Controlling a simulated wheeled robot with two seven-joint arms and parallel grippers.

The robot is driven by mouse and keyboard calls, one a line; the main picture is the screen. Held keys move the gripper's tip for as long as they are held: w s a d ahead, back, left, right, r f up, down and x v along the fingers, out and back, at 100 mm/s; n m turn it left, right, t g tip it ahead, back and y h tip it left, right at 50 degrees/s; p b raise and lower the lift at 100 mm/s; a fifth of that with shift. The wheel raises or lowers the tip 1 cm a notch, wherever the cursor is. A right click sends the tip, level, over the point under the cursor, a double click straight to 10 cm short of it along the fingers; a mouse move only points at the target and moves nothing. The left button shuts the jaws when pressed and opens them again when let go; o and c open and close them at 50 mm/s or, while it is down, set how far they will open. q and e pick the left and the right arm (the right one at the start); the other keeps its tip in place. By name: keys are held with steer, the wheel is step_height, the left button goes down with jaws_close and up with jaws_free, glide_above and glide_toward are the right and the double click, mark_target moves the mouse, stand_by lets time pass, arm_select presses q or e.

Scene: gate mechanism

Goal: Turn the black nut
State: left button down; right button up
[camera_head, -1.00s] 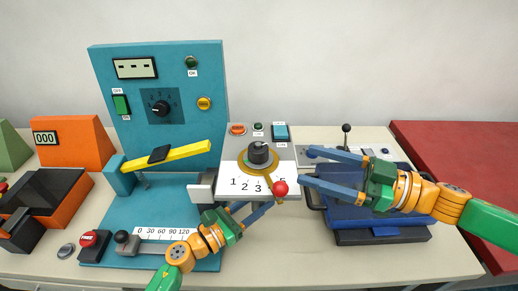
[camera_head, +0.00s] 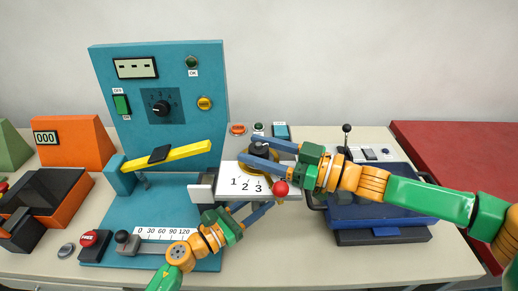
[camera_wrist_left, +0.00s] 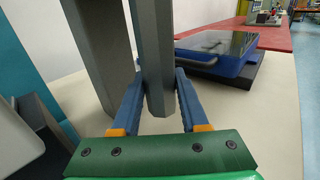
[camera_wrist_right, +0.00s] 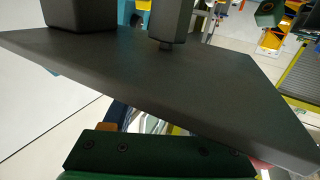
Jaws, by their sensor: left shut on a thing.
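The black nut (camera_head: 259,149) sits on a gold disc (camera_head: 262,173) on the white numbered plate (camera_head: 231,172) in the head view. My right gripper (camera_head: 262,151) reaches in from the right over the plate. Its two fingers lie apart, one on the far side and one on the near side of the nut, and partly hide it. I cannot tell whether they touch it. My left gripper (camera_wrist_left: 155,90) is shut on a grey post (camera_wrist_left: 155,50) below the plate.
A red ball (camera_head: 281,188) stands at the plate's front right, close to my right gripper. A teal panel (camera_head: 205,65) with a yellow bar (camera_head: 185,155) rises at the left. A blue box (camera_head: 370,207) lies under my right arm.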

jaws_close()
steer(key=shift+s+a+m+t, duration=0.1)
steer(key=shift+m+t, duration=0.2)
steer(key=shift+m+t+h, duration=0.4)
steer(key=shift+t+h, duration=0.1)
steer(key=shift+t, duration=0.1)
steer(key=shift+o, duration=2.4)
jaws_free()
steer(key=v, duration=1.2)
